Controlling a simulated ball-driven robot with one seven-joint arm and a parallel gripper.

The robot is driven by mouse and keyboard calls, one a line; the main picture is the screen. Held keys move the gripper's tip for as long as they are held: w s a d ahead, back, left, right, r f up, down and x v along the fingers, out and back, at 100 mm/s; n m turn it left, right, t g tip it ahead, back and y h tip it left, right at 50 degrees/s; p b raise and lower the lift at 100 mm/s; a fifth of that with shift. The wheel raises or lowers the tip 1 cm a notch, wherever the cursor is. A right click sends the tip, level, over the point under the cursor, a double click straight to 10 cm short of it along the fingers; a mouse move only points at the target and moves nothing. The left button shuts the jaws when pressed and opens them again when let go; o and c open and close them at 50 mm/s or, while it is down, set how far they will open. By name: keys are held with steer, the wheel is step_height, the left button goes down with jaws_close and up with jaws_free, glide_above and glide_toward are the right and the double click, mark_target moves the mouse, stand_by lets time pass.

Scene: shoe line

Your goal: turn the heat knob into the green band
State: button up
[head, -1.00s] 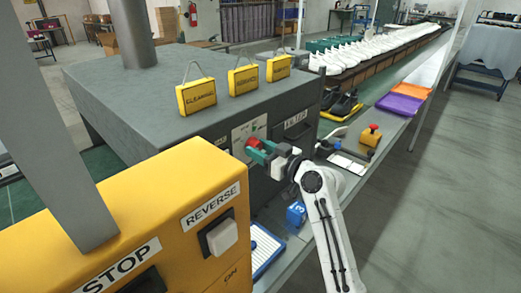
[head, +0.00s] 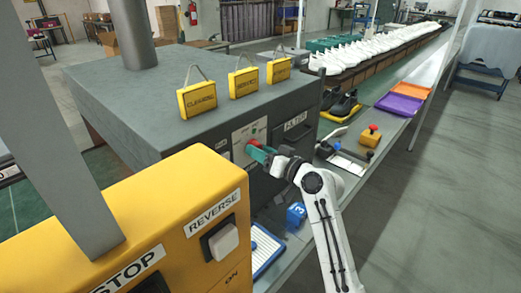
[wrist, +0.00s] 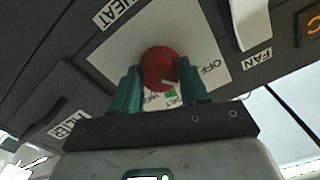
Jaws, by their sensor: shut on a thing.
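The red round heat knob (wrist: 160,68) sits on a pale dial plate (wrist: 197,45) on the dark machine face. My gripper (wrist: 158,82) has its two teal fingers on either side of the knob, shut on it. A white mark shows on the knob's lower right, close to a small green band (wrist: 170,93) on the plate. The word OFF is printed to the right. The lower plate is partly hidden by my fingers. In the head view, the knob (head: 254,142) shows red just past my gripper (head: 259,150).
HEAT (wrist: 118,12) and FAN (wrist: 256,59) labels flank the plate. The yellow REVERSE box (head: 190,225) stands in the near left. A blue block (head: 296,214) and clipboard (head: 263,248) lie below on the bench.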

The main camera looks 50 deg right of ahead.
steer(key=m+p, duration=0.5)
steer(key=m, duration=0.5)
steer(key=shift+m, duration=0.4)
stand_by(0.4)
steer(key=o, duration=1.1)
steer(key=shift+c, duration=0.2)
steer(key=shift+s, duration=0.1)
steer(key=s+b, duration=0.2)
steer(key=s, duration=0.8)
steer(key=shift+s+d, duration=0.2)
steer(key=shift+s, duration=0.15)
steer(key=shift+f, duration=0.1)
